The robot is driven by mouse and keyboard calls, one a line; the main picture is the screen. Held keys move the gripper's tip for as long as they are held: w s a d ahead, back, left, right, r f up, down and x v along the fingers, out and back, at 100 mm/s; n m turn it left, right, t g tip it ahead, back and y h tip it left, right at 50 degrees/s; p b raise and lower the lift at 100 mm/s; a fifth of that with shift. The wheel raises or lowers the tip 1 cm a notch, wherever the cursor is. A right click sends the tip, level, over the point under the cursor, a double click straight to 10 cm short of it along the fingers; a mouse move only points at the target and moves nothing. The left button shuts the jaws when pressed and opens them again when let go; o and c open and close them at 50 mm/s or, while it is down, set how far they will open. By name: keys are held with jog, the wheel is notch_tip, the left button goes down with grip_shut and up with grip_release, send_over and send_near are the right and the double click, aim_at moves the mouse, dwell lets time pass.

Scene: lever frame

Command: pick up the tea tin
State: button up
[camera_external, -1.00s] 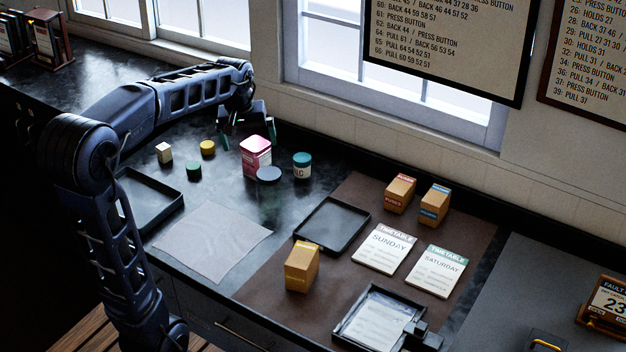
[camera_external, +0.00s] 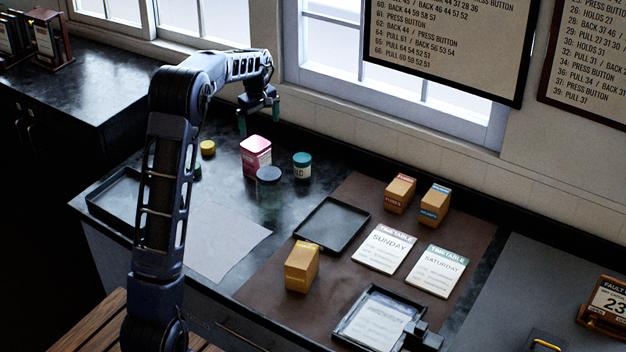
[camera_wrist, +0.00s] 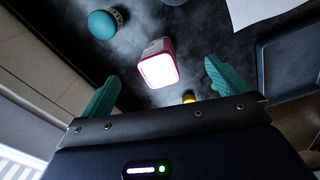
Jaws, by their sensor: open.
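The pink tin (camera_external: 256,152), which I take for the tea tin, stands upright on the dark counter below the window. My gripper (camera_external: 259,117) is open and empty, above and a little behind the tin, not touching it. In the wrist view the tin (camera_wrist: 158,64) shows its bright top and pink rim, ahead of and between the spread teal fingers (camera_wrist: 160,86).
An empty black tray (camera_external: 332,226) lies right of a grey cloth (camera_external: 225,240).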

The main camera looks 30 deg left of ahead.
jog(key=n, duration=0.2)
send_over(257, 143)
jog(key=shift+g, duration=0.3)
notch_tip(257, 143, down, 7)
jog(key=shift+w+d+r, duration=0.1)
notch_tip(257, 143, down, 6)
jog(key=shift+r, duration=0.1)
jog(key=shift+s+a+f, duration=0.15)
jog(key=shift+f, duration=1.15)
jog(key=shift+s+a+f, duration=0.1)
jog(key=shift+s+f, duration=0.05)
jog(key=shift+f, duration=1.1)
jog(key=c, duration=1.2)
